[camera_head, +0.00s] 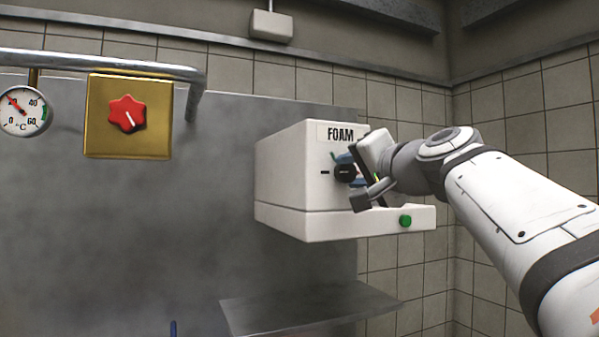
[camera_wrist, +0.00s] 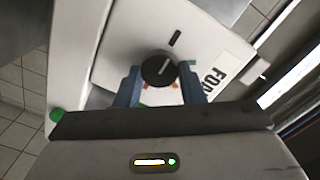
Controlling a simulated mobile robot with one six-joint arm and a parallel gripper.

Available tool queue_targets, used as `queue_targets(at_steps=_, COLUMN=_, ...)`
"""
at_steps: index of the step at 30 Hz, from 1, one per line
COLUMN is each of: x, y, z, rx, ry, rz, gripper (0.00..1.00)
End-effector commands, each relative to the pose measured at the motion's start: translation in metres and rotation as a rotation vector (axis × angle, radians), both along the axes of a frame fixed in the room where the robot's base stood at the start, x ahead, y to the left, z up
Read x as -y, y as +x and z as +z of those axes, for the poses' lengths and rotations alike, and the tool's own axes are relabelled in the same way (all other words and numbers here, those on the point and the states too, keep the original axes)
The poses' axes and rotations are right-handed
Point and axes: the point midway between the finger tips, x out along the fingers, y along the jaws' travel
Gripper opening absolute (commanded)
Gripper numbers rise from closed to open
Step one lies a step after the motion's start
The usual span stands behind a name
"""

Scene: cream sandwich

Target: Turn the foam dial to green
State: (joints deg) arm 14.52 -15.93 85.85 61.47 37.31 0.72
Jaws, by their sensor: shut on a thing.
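The white foam machine (camera_head: 290,185) is mounted on the wall, with a FOAM label (camera_head: 341,134) on its front. Its black round foam dial (camera_head: 345,173) also shows in the wrist view (camera_wrist: 158,69), with a short white pointer line slanting up and right there. My gripper (camera_wrist: 160,73) is shut on the dial, one blue finger on each side. Small orange-red marks (camera_wrist: 175,85) show beside the dial between the fingers.
A green button (camera_head: 405,221) is on the machine's lower ledge. A metal shelf (camera_head: 310,309) lies below. At left are a brass box (camera_head: 100,140) with a red knob (camera_head: 127,114) and a temperature gauge (camera_head: 25,111) under a pipe.

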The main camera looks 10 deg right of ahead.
Motion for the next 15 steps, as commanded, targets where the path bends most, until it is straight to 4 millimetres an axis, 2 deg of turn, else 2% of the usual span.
queue_targets(at_steps=8, x=-0.0037, y=0.0008, z=-0.0018, rx=-0.022, ry=0.058, rz=0.000, gripper=0.13)
queue_targets(at_steps=15, x=-0.0040, y=0.0009, z=-0.0019, rx=-0.072, ry=0.212, rz=0.001, gripper=0.13)
